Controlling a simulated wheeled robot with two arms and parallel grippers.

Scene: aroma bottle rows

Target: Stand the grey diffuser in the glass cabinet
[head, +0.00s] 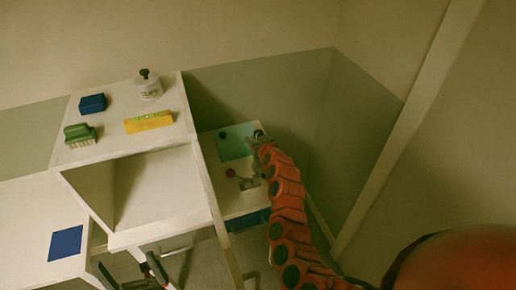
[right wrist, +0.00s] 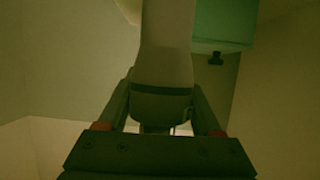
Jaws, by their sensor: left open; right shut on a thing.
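My right gripper (head: 257,146) is at the end of the red arm, over the lower white surface right of the white unit. In the right wrist view it is shut on a tall greyish body (right wrist: 166,55), apparently the grey diffuser, with one finger on each side. That body is too small and covered to make out in the head view. A teal panel (head: 235,141) is beside this gripper; I cannot tell whether it belongs to the glass cabinet. It also shows in the right wrist view (right wrist: 225,22). My left gripper (head: 128,272) is open and empty at the bottom edge.
The white unit (head: 125,154) has an open, empty-looking compartment. On top are a blue block (head: 93,103), a white bottle (head: 150,88), a yellow block (head: 148,122) and a green brush (head: 80,133). A red-knobbed item (head: 231,173) is near my right gripper. A blue square (head: 65,243) lies lower left.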

